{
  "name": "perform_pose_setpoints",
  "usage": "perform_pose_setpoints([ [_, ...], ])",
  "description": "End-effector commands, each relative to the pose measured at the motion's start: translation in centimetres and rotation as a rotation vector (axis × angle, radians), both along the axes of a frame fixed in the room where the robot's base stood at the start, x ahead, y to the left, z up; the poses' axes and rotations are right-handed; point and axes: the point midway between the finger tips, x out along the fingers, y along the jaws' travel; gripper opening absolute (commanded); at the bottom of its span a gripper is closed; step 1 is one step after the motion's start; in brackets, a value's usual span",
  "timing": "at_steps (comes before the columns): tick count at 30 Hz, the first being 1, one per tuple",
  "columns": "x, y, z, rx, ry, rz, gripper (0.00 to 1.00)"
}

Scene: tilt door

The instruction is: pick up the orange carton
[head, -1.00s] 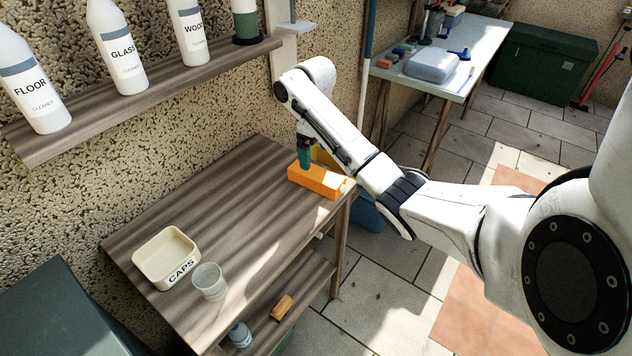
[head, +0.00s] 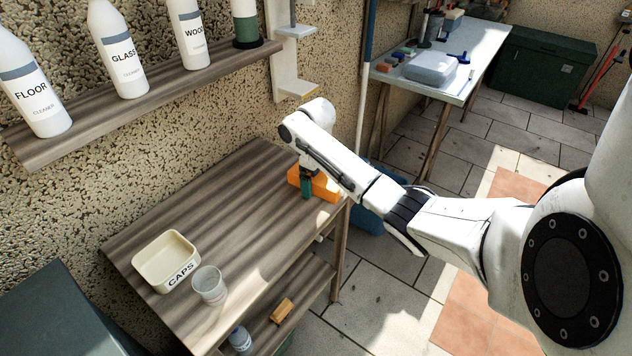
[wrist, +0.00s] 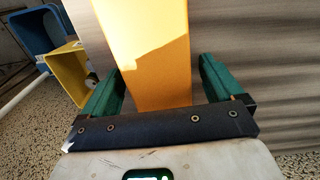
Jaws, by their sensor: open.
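The orange carton (head: 322,186) lies on the wooden table (head: 215,215) near its right end, partly hidden behind my arm in the head view. My gripper (head: 306,188) points down at it, low over the table. In the wrist view the carton (wrist: 150,55) runs between the two green fingers of my gripper (wrist: 162,85). The fingers are open, one on each side of the carton. A narrow gap shows at the right finger; the left finger is very close to the carton, and I cannot tell whether it touches.
A cream CAPS box (head: 166,262) and a clear cup (head: 209,285) stand at the table's near left. The shelf (head: 150,95) with cleaner bottles is above. A yellow bin (wrist: 68,75) and a blue bin (wrist: 45,32) are beyond the table's edge. The tabletop's middle is clear.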

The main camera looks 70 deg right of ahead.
Motion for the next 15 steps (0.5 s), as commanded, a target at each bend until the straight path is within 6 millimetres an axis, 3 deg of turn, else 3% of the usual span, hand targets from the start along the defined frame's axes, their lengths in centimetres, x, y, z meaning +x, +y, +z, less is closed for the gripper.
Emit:
perform_pose_setpoints([
  [2, 0.01, 0.01, 0.01, 0.000, 0.000, 0.000, 0.90],
  [15, 0.02, 0.01, 0.05, 0.000, 0.000, 0.000, 0.48],
])
